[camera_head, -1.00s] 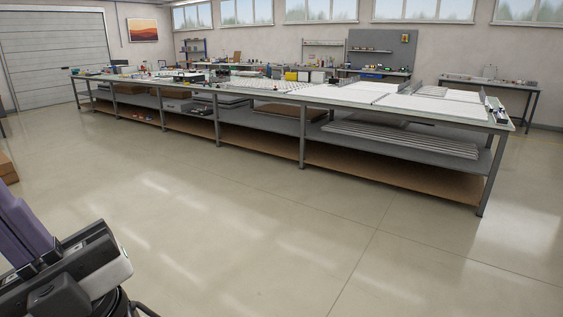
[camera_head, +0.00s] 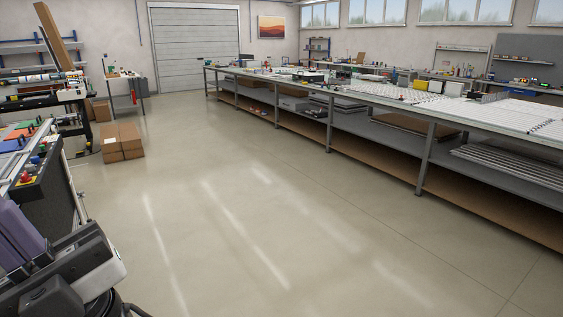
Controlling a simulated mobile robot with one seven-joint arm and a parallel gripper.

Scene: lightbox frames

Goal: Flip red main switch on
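A dark machine (camera_head: 55,190) stands at the left edge, cut off by the frame. On its near end is a small panel with a red knob on a yellow base (camera_head: 26,178) and other small coloured controls. I cannot tell whether this red knob is the main switch, or its position. My folded arm, purple, black and grey, fills the lower left corner. I cannot make out gripper fingers there.
Cardboard boxes (camera_head: 122,143) stand on the floor beyond the machine. A small grey table (camera_head: 127,88) is behind them, near the roller door (camera_head: 195,45). A long two-shelf workbench (camera_head: 425,133) runs along the right. The floor (camera_head: 240,210) between is clear.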

